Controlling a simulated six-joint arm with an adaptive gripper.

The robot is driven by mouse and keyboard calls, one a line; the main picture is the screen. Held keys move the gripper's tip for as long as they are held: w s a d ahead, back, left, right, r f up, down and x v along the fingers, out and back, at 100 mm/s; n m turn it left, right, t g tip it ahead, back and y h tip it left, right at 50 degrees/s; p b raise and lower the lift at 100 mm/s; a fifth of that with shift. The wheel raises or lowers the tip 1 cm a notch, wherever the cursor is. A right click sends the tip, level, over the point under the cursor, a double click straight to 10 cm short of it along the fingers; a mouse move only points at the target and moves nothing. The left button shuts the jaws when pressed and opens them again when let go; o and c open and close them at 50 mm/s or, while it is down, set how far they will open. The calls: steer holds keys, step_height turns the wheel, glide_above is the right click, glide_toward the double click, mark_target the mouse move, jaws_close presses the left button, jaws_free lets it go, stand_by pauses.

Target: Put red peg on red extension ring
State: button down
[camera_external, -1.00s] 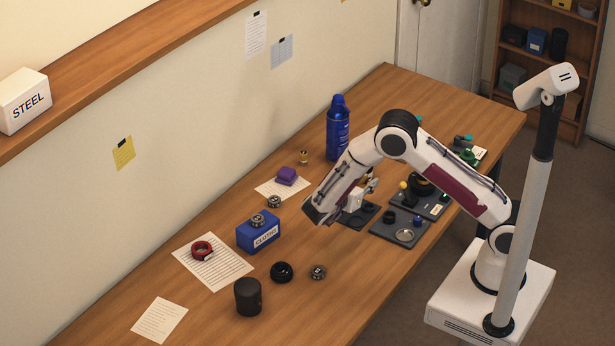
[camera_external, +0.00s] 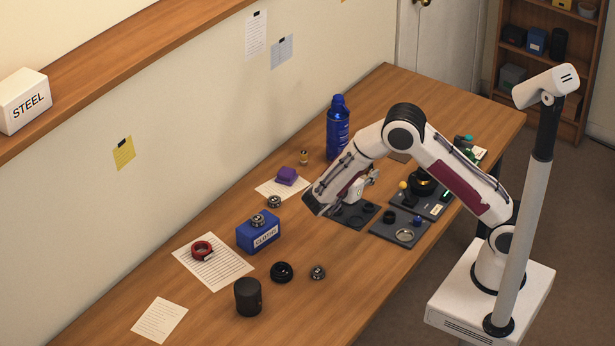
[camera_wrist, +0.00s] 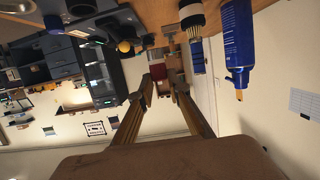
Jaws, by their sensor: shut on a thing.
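The red extension ring (camera_external: 203,250) lies on a printed white sheet (camera_external: 226,274) at the left of the bench. My gripper (camera_external: 369,180) is far to its right, beside the dark trays and above the bench. In the wrist view, my gripper (camera_wrist: 165,72) is shut on a small dark red piece, which looks like the red peg (camera_wrist: 157,72). The peg cannot be made out in the external view. The ring cannot be made out in the wrist view.
A blue box (camera_external: 259,235) with a metal part on top stands between my gripper and the ring. A black cylinder (camera_external: 248,297) and black ring (camera_external: 281,272) stand nearer the front. A tall blue spray can (camera_external: 338,128) stands behind my arm.

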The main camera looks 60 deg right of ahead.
steer(key=w+a+n+t+y, duration=0.4)
steer(key=w+a+n+t, duration=0.55)
steer(key=w+a, duration=1)
steer(key=w+a+r+n+t+y, duration=0.1)
steer(key=w+a+n+t+y, duration=0.1)
steer(key=a, duration=0.9)
steer(key=w+a+r+n+t+y, duration=0.1)
steer(key=w+a+n+t+y, duration=0.2)
steer(key=w+a+n+y, duration=0.2)
steer(key=shift+w+a+r+n+y, duration=0.2)
steer(key=shift+a+n+y, duration=0.55)
steer(key=shift+a+y, duration=1.7)
steer(key=shift+a+h, duration=0.6)
steer(key=shift+h, duration=0.05)
glide_above(208, 251)
steer(key=shift+f, duration=3.1)
steer(key=shift+f, duration=1.9)
